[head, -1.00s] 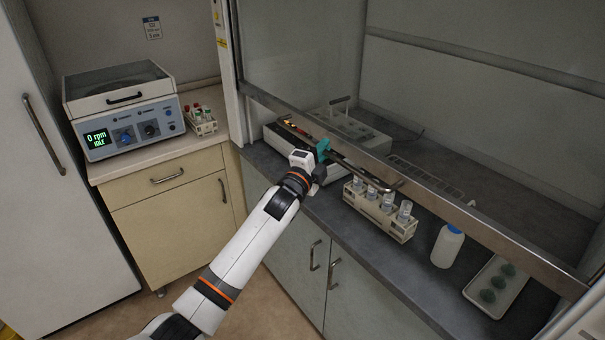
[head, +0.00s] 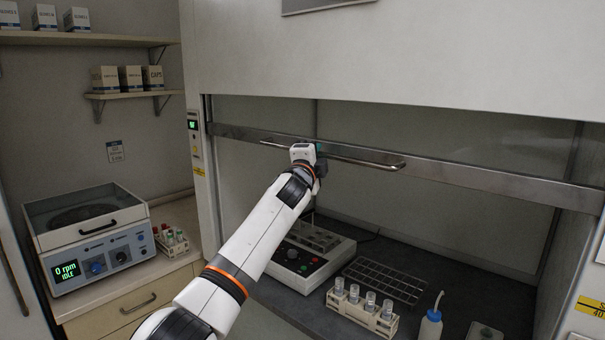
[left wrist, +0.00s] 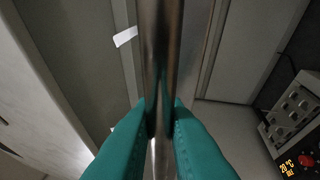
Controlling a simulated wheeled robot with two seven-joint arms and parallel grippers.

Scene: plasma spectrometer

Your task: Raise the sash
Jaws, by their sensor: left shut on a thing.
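The sash (head: 470,176) is a glass pane with a metal bottom rail across the fume hood opening. It stands well above the hood's dark worktop. A long metal bar handle (head: 365,161) runs along the rail. My left gripper (head: 318,152) is at the left part of this handle, with its fingers mostly hidden by the wrist in the head view. In the left wrist view the two teal fingers (left wrist: 160,125) are shut on the handle (left wrist: 160,55), one on each side. My right gripper is not in view.
Under the sash stand a hotplate-like device with knobs (head: 300,262), a wire rack (head: 388,280), a rack of vials (head: 362,312) and a wash bottle (head: 430,328). A centrifuge (head: 90,245) and a tube rack (head: 172,241) sit on the left counter.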

